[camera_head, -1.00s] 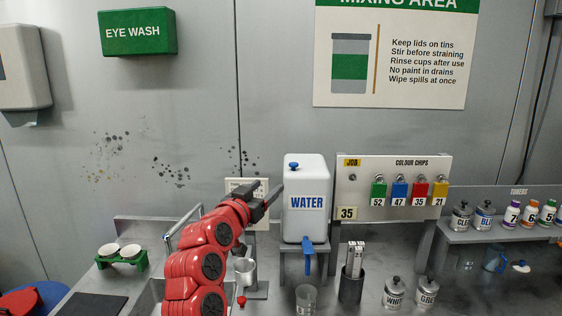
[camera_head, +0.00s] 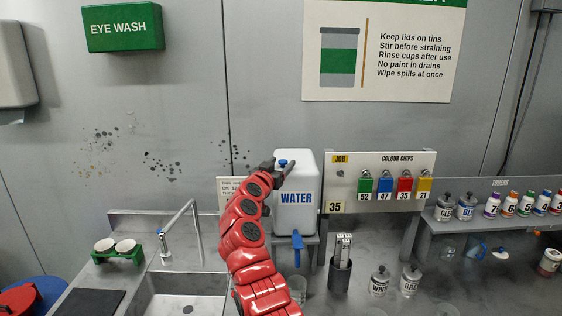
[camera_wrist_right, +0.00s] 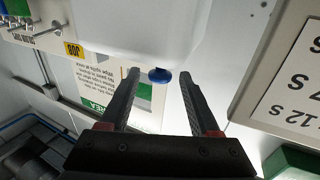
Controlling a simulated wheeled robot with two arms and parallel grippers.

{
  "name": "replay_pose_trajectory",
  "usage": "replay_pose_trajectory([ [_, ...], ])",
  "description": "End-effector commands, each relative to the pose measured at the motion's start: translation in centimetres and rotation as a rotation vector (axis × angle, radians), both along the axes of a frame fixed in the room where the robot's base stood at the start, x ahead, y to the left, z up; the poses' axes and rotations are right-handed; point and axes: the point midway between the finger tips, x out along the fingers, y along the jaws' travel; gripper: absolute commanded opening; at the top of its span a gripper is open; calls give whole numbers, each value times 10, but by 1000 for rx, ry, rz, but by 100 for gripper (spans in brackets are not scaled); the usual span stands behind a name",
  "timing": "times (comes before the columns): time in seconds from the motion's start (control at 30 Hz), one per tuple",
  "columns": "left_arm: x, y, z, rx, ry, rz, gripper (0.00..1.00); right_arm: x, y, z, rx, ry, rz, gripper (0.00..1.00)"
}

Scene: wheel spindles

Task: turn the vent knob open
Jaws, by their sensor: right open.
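The white water jug (camera_head: 299,185), marked WATER, stands on a raised stand at the wall. Its small blue vent knob (camera_head: 283,162) sits on top, and a blue tap (camera_head: 297,241) hangs at its lower front. My right gripper (camera_head: 278,167) is at the jug's top left, beside the knob. In the right wrist view the blue knob (camera_wrist_right: 160,75) shows between the tips of the two open fingers, with a gap visible on both sides. My left gripper is not in view.
A colour chip board (camera_head: 378,180) with hanging tags stands to the right of the jug. A sink (camera_head: 180,305) with a tall faucet (camera_head: 190,222) lies to the left.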

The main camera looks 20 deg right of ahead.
Motion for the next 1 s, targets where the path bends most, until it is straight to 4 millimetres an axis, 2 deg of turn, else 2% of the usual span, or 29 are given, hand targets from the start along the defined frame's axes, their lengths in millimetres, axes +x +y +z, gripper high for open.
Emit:
replay_pose_trajectory([
  [0.4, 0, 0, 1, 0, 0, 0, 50, 4, -3, -1, 1, 1, 2, 61],
  [0.73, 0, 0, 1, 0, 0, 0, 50, 4, -3, -1, 1, 1, 1, 2],
  [1.0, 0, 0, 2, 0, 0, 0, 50, 3, -3, 0, 1, -1, 6, 0],
])
